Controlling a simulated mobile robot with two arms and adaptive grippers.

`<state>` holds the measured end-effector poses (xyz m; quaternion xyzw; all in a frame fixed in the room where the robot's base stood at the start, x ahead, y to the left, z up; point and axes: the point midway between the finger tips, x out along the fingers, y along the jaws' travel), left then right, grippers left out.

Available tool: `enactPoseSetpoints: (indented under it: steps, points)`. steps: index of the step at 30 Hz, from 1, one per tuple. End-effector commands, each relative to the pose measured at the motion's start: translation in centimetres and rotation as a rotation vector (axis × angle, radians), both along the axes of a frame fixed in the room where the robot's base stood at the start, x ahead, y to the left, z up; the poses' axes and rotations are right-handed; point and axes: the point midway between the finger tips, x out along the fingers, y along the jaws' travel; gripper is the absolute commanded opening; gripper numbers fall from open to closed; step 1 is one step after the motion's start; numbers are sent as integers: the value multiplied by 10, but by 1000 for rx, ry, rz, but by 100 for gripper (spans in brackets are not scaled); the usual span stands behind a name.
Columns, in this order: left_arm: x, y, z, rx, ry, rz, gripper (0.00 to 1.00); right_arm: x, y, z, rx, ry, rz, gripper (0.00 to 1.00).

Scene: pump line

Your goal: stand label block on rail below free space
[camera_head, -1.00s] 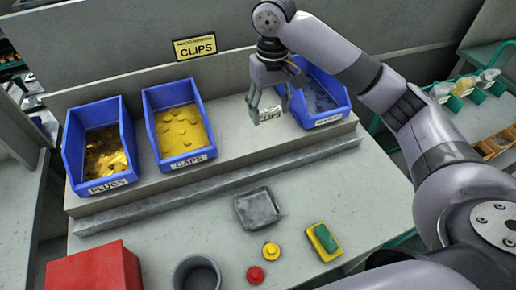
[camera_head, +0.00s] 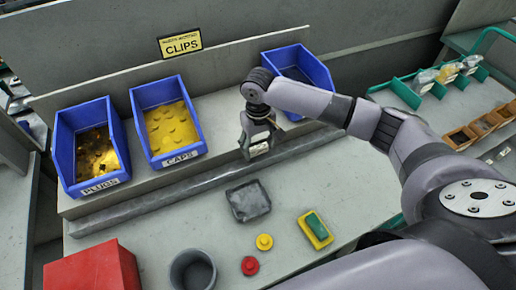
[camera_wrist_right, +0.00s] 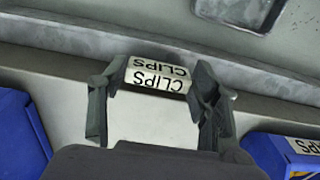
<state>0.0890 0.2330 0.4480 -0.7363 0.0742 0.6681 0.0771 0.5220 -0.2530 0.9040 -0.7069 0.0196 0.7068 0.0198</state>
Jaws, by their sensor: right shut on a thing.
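The label block (camera_head: 260,149) is a small pale block marked CLIPS. My right gripper (camera_head: 257,146) is shut on it, and the wrist view shows the block (camera_wrist_right: 157,76) between both fingers with its lettering upside down. The rail (camera_head: 180,186) is a long grey bar along the front of the bin shelf; it also shows in the wrist view (camera_wrist_right: 90,38). The block is close to the rail, below the free space (camera_head: 224,122) between the CAPS bin (camera_head: 180,160) and the right blue bin (camera_head: 305,58). I cannot tell whether it touches the rail. My left gripper is out of view.
The PLUGS bin (camera_head: 104,186) stands at the left. A CLIPS sign (camera_head: 180,43) is on the back panel. In front of the rail are a grey tray (camera_head: 248,201), yellow and red buttons, a green-and-yellow block (camera_head: 316,229), a grey cup and a red box (camera_head: 92,270).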

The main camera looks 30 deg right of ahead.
Motion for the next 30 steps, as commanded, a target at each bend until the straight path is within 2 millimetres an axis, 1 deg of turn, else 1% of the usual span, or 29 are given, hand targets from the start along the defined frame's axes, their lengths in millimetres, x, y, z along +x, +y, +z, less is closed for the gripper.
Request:
enactPoseSetpoints:
  steps: [1,3,5,16,17,25,30]
  points:
    - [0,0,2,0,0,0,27,0,0,-8,-1,2,0,35]
    - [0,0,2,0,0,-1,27,0,0,-16,-1,1,0,35]
    - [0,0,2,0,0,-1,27,0,0,-20,0,-1,1,35]
    - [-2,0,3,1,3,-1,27,0,0,-24,0,0,1,35]
    - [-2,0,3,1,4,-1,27,0,0,-23,0,0,1,59]
    - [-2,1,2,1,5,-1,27,0,0,-23,0,-1,1,77]
    - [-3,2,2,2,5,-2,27,0,0,-23,0,-1,1,78]
